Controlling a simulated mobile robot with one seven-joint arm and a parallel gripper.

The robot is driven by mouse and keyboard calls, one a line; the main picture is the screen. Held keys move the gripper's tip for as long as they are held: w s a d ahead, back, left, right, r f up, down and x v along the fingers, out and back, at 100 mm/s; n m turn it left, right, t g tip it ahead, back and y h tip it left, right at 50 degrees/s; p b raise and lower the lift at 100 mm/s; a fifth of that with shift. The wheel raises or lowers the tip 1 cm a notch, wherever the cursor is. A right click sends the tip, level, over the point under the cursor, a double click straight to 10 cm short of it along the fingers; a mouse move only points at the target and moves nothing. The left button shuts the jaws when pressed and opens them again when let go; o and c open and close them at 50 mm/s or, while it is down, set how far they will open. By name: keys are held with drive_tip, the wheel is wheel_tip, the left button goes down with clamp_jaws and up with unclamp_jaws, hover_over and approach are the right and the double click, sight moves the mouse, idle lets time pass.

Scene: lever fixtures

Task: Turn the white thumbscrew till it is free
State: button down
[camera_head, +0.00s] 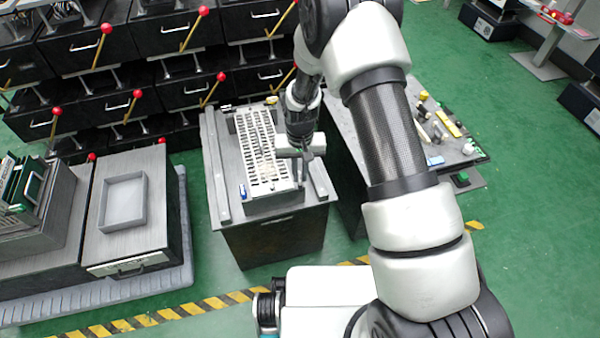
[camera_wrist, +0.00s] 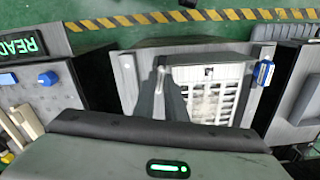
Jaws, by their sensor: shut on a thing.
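A pale vented panel (camera_head: 262,150) lies on a grey box in the middle of the head view. It also shows in the wrist view (camera_wrist: 210,76), with slots and worn white patches. My gripper (camera_head: 304,180) points down at the panel's near right corner. In the wrist view its two dark fingers (camera_wrist: 160,82) close in at the panel's left edge. They are shut on a small pale piece (camera_wrist: 160,73), which looks like the white thumbscrew. The fingers hide most of it, so I cannot tell its thread or whether it has lifted.
A blue piece (camera_head: 243,191) is at the panel's near left corner, also in the wrist view (camera_wrist: 263,73). Grey rails flank the panel. A bench with small parts (camera_head: 450,130) stands right. Drawers with red-knobbed levers (camera_head: 137,94) stand behind. A grey tray (camera_head: 124,203) is left.

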sight(300, 176)
drive_tip(key=shift+n, duration=1.2)
drive_tip(key=c, duration=1.8)
unclamp_jaws()
drive_tip(key=shift+r, duration=0.1)
wheel_tip(300, 176, up, 17)
drive_tip(key=p, duration=0.4)
drive_tip(key=shift+r, duration=0.1)
